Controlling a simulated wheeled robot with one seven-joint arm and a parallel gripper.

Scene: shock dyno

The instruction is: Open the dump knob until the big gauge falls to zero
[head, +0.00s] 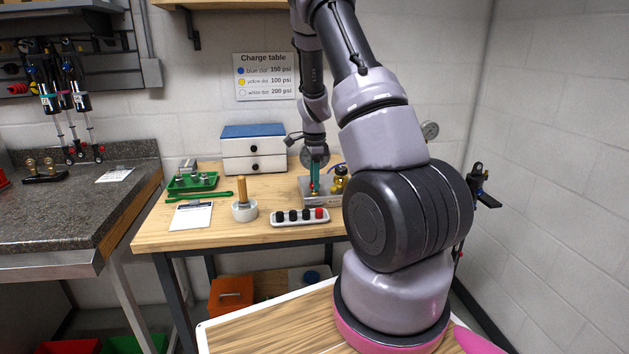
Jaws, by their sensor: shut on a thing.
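My gripper (314,186) points down at the grey metal block (324,201) on the wooden bench. Its teal fingers are shut on a small knob, which seems to be the dump knob; the fingers mostly hide it. A bit of red and brass shows at the fingertips. Neither needle can be read at this size. Brass fittings (340,180) stand on the block right of my gripper.
The bench (160,235) also holds a white tray of black and red caps (300,217), a wood-handled tool in a white base (243,208), a green tray (192,183), a clipboard (191,217) and a drawer box (253,150). A charge table sign (264,76) hangs behind.

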